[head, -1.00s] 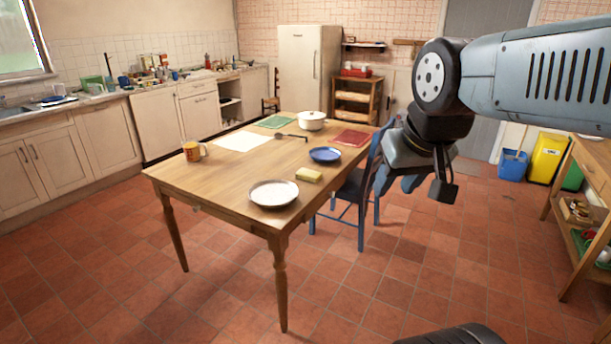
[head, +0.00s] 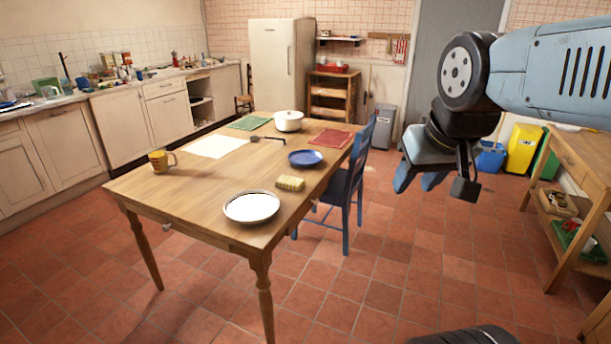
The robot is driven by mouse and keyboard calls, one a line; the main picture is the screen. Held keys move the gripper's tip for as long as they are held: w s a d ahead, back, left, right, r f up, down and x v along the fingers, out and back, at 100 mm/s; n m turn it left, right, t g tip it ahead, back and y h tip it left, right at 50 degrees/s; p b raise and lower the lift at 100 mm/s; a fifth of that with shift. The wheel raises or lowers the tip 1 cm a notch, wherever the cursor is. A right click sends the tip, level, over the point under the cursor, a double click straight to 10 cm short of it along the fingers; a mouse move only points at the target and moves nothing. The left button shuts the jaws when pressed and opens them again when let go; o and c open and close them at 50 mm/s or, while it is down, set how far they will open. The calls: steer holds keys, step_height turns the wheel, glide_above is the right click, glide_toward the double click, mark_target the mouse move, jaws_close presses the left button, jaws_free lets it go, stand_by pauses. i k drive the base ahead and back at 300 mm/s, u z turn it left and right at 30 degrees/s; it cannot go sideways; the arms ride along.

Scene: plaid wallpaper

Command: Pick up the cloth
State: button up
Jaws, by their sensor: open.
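A small yellow folded piece (head: 290,183), which may be a cloth or a sponge, lies on the wooden table (head: 180,200) near its right edge. A flat white sheet (head: 216,146), a green mat (head: 250,123) and a red mat (head: 330,138) also lie on the table. A red-and-white striped cloth (head: 402,50) hangs on the back wall. I cannot tell which of these the task means. My gripper (head: 420,182) is open and empty, in the air to the right of the table and the blue chair, apart from all of them.
On the table stand a white plate (head: 251,207), a blue plate (head: 305,158), a mug (head: 161,161), a white pot (head: 288,121) and a dark ladle (head: 267,138). A blue chair (head: 345,190) is at its right side. A wooden bench (head: 572,160) stands far right. Floor between is clear.

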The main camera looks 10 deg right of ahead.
mark_target(295, 185)
steer(key=z, duration=0.4)
steer(key=i, duration=1.6)
steer(key=u, duration=0.5)
steer(key=k, duration=0.95)
steer(key=u, duration=0.15)
steer(key=i, duration=0.9)
steer(key=z, duration=0.05)
